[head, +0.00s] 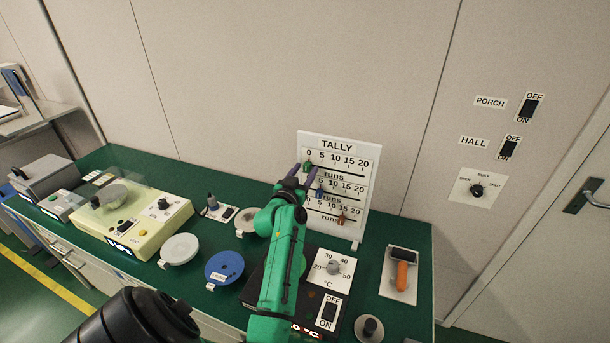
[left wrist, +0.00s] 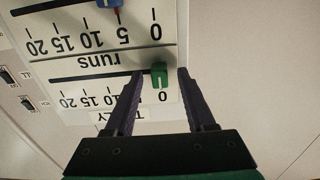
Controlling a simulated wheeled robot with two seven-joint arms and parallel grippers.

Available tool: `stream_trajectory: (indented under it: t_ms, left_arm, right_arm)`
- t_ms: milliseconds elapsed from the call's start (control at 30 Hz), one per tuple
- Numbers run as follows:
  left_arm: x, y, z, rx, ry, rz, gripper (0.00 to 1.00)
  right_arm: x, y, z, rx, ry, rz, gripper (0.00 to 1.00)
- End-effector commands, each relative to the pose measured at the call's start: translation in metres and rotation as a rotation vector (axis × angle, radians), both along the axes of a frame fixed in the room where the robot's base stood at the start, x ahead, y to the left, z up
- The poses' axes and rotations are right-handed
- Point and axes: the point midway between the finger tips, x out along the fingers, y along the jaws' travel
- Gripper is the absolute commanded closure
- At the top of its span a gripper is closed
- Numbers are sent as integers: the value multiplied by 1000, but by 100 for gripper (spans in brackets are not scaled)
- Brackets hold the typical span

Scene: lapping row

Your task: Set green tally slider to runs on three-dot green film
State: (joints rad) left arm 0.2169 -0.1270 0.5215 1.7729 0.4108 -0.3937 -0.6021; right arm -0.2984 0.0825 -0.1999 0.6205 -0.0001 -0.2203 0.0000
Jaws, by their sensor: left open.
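The white TALLY board (head: 337,145) stands upright at the back of the green bench. Its top row holds the green slider (head: 308,167), at the 0 end; it also shows in the left wrist view (left wrist: 159,76), where the board appears upside down. My left gripper (head: 302,172) is open at the top row. In the left wrist view its fingertips (left wrist: 160,72) lie on either side of the green slider, with a gap visible. A blue slider (head: 319,193) sits near 5 on the middle row. I cannot make out a three-dot green film.
An orange slider (head: 341,219) is on the bottom row. A temperature dial (head: 333,267), an orange-handled tool (head: 403,270), a blue disc (head: 224,267), a pale disc (head: 180,249) and a cream machine (head: 130,222) are on the bench. Wall switches (head: 530,106) are at right.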

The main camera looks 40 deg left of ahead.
Motion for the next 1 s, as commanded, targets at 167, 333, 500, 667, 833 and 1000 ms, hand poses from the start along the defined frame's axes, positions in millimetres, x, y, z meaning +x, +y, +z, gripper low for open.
stream_trajectory:
  t_ms: [167,333,500,667,833,1000]
  left_arm:
    - [3,1,0,0,1,0,45]
    - [3,1,0,-1,1,0,76]
    - [3,1,0,-1,1,0,100]
    - [3,1,0,-1,1,0,100]
    - [3,1,0,-1,1,0,100]
    - [2,1,0,-2,2,0,100]
  right_arm:
    - [0,0,-1,0,0,0,50]
    - [0,0,0,0,0,0,50]
    - [-1,1,-1,2,0,-1,50]
    - [-1,3,-1,4,1,-2,50]
    - [-1,3,-1,5,1,-2,50]
    - [-1,3,-1,5,2,-2,50]
